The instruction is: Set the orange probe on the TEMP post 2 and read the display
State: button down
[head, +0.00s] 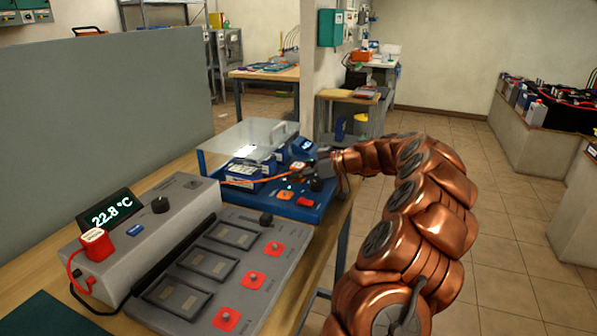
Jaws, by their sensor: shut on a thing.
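My gripper (308,172) is at the far end of the bench, over the right part of a blue device. It is shut on a small orange-and-white piece that looks like the orange probe (297,166); the fingers partly hide it. An orange lead (250,180) runs left from there. The grey meter (185,212) has a dark display (111,212) reading 22.8 °C. A red probe (95,243) with a white top and red cable stands on the meter's near end. A grey panel (192,259) carries red squares with posts, such as the middle one (252,279). Post labels are not legible.
The blue device (318,212) has a clear raised cover (250,138) and buttons. A grey partition (100,105) stands along the bench's left side. A dark green mat (48,318) lies at the near left. Tiled floor (500,230) is open to the right.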

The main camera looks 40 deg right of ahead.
jog(key=shift+f, duration=0.15)
jog(key=c, duration=0.9)
grip_release()
jog(key=shift+c, duration=0.2)
jog(key=shift+b+v, duration=2.1)
jog(key=shift+v, duration=3.55)
jog(key=shift+w, duration=0.1)
